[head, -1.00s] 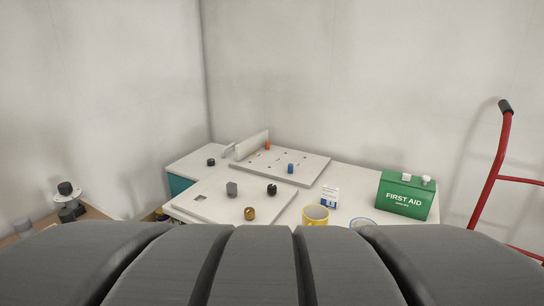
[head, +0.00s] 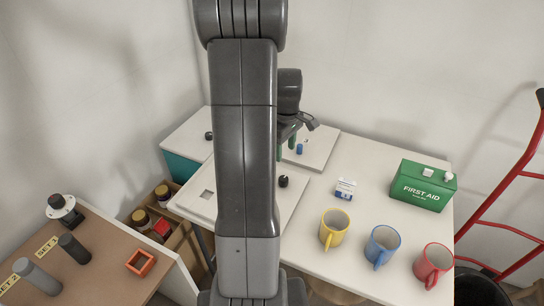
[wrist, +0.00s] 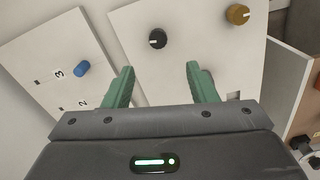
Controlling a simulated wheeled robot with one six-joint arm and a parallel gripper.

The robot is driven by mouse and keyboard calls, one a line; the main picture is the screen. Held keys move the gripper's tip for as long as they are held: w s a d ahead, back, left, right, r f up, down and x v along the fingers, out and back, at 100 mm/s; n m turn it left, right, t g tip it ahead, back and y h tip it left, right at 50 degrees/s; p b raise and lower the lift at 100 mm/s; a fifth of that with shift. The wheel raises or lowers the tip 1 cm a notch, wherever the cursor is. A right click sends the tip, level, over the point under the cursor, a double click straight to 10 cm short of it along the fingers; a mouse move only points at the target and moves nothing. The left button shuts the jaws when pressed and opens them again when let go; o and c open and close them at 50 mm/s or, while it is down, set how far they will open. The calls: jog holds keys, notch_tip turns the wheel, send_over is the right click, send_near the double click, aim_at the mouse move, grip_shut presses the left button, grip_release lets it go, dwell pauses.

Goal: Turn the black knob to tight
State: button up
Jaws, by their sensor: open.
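A black knob (head: 283,181) with a pale mark stands on the light panel (head: 293,199) on the white table. In the wrist view the black knob (wrist: 157,38) shows beyond and between my open green fingertips, apart from them. Its white line points to the left. No "tight" label can be read. My gripper (head: 286,147) is over the back part of the table, open and empty; the wrist view shows my gripper (wrist: 163,70) with a wide gap between its fingers. Other dark knobs stand on the teal cabinet (head: 208,135) and on a white disc (head: 61,208) at the left.
A brass knob (wrist: 238,14) is beside the black one on the panel. A blue peg (head: 299,148) stands on the rear board (head: 320,146). Yellow (head: 334,229), blue (head: 382,247) and red (head: 433,263) mugs and a first aid box (head: 422,186) occupy the right side.

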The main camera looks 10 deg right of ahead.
aim_at(284, 178)
jog(key=f, duration=1.3)
jog(key=shift+w+f, duration=0.25)
jog(key=shift+f, duration=0.15)
jog(key=shift+c, duration=0.2)
jog(key=c, duration=0.9)
